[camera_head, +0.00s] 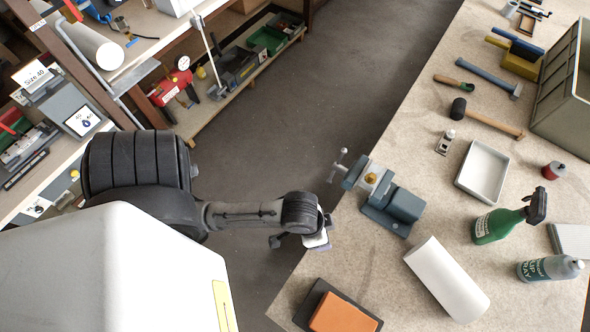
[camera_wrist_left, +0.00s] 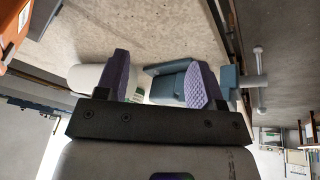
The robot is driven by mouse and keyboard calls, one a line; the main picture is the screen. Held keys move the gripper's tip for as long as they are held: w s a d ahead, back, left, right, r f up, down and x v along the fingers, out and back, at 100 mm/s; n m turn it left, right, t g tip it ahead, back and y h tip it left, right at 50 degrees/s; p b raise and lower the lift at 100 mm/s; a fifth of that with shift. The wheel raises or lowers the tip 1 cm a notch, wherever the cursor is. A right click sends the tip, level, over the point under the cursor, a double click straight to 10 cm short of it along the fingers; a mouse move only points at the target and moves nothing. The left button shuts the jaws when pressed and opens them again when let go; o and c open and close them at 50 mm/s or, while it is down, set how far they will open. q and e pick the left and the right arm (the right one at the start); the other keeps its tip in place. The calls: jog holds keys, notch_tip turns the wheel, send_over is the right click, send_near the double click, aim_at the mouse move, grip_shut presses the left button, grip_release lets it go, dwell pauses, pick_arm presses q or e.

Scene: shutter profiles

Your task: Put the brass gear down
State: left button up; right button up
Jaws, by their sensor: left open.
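A small brass-coloured piece, seemingly the brass gear (camera_head: 371,178), sits at the jaws of the blue-grey bench vise (camera_head: 393,206), near the bench's left edge. It is too small for me to make out teeth. My left gripper (camera_head: 312,240) is left of and below the vise, beside the bench edge and apart from the brass piece. In the left wrist view its two purple-padded fingers (camera_wrist_left: 162,76) stand apart with nothing between them. The vise (camera_wrist_left: 183,84) shows beyond the fingers, partly hidden; I cannot make out the brass piece there. My right gripper is not in view.
The workbench (camera_head: 410,130) carries a white tray (camera_head: 484,171), a white roll (camera_head: 446,278), a green spray bottle (camera_head: 498,224), an orange box (camera_head: 342,315), a mallet (camera_head: 486,119) and a large crate (camera_head: 560,100). Bare bench lies above the vise. Loaded shelves stand at left across the floor.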

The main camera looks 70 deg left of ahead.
pick_arm(q)
jog(key=s+a+y, duration=0.1)
jog(key=s+a, duration=0.2)
jog(key=s, duration=0.3)
jog(key=shift+a+f+m+y, duration=0.2)
jog(key=shift+a+m+y, duration=0.1)
jog(key=shift+y, duration=0.1)
notch_tip(320, 180, up, 18)
jog(key=p, duration=1.7)
jog(key=shift+f+p, duration=0.15)
jog(key=shift+p, duration=0.15)
